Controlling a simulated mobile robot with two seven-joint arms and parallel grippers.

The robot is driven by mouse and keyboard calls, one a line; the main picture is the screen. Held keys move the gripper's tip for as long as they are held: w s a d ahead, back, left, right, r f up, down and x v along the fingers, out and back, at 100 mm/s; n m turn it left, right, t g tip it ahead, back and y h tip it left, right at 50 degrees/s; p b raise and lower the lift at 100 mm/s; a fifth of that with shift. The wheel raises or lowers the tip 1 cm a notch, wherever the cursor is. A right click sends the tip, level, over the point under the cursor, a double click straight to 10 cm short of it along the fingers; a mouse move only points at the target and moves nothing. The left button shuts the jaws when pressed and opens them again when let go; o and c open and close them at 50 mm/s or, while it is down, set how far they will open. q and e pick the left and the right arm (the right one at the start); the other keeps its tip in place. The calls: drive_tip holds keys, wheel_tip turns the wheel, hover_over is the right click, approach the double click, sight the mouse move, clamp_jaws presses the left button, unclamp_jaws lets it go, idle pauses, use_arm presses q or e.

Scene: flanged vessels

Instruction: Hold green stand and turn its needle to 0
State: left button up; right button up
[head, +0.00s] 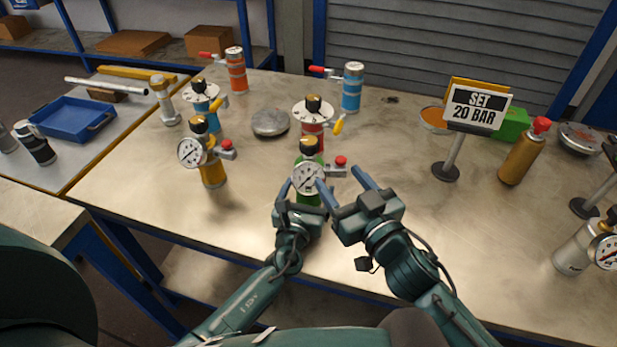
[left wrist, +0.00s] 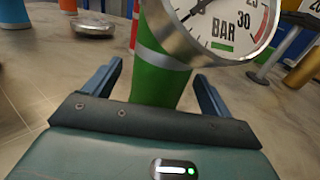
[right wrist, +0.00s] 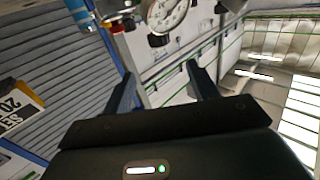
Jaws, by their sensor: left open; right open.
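The green stand (head: 312,158) is upright near the table's front, with a round white gauge (head: 308,178), a black-and-gold top and a red knob (head: 340,160) on its right side. My left gripper (head: 302,194) is open at its lower body. In the left wrist view the green body (left wrist: 160,75) stands between the open fingers, with room on both sides. The dial there is cut off by the frame; its needle reading is unclear. My right gripper (head: 346,184) is open and empty, just right of the stand. A gauge, probably this one, shows in the right wrist view (right wrist: 166,14).
A yellow stand (head: 212,172) is at left, a red one (head: 312,125) behind. Blue and orange ones stand farther back. A sign reading "SET 20 BAR" (head: 478,108) and a gold bottle (head: 524,152) are at right. The table between the green stand and the sign is clear.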

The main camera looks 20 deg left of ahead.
use_arm(q)
drive_tip(key=shift+s, duration=0.15)
drive_tip(key=s, duration=1.1)
drive_tip(key=shift+s+d, duration=0.3)
drive_tip(key=shift+s, duration=0.1)
